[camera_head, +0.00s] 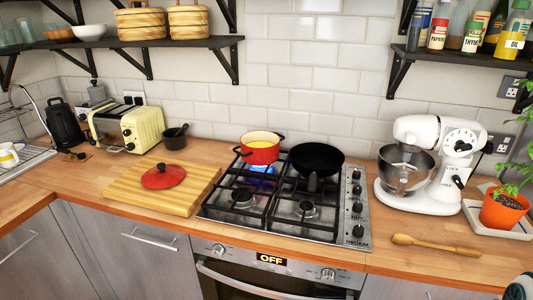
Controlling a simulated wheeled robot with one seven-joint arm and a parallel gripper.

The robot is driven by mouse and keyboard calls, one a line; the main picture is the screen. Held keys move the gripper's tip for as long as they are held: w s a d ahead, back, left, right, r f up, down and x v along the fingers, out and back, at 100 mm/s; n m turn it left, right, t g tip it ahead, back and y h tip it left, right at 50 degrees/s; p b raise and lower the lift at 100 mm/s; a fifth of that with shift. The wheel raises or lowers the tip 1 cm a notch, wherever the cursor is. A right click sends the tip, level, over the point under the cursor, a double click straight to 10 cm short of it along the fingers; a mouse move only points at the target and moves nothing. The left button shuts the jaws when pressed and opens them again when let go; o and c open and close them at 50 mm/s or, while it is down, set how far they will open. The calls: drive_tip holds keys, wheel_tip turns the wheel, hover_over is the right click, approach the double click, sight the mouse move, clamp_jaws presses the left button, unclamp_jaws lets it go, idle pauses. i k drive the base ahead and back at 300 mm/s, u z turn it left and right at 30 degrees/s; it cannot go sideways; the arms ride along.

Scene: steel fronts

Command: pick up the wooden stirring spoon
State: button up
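The wooden stirring spoon (440,245) lies flat on the wooden worktop, right of the hob and near the front edge. Its rounded head is at the left and its handle points right, slightly toward the front. Nothing covers it.
A white stand mixer (433,165) stands behind the spoon. A potted plant (503,208) on a white tray (482,222) is at the right. The gas hob (285,222) carries a red pot (260,152) over a blue flame and a black pan (316,160). Bare worktop surrounds the spoon.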

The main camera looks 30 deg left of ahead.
sight(400, 238)
drive_tip(key=z, duration=0.05)
drive_tip(key=i, duration=0.7)
drive_tip(key=u, duration=0.15)
drive_tip(key=k, duration=0.35)
drive_tip(key=z, duration=0.45)
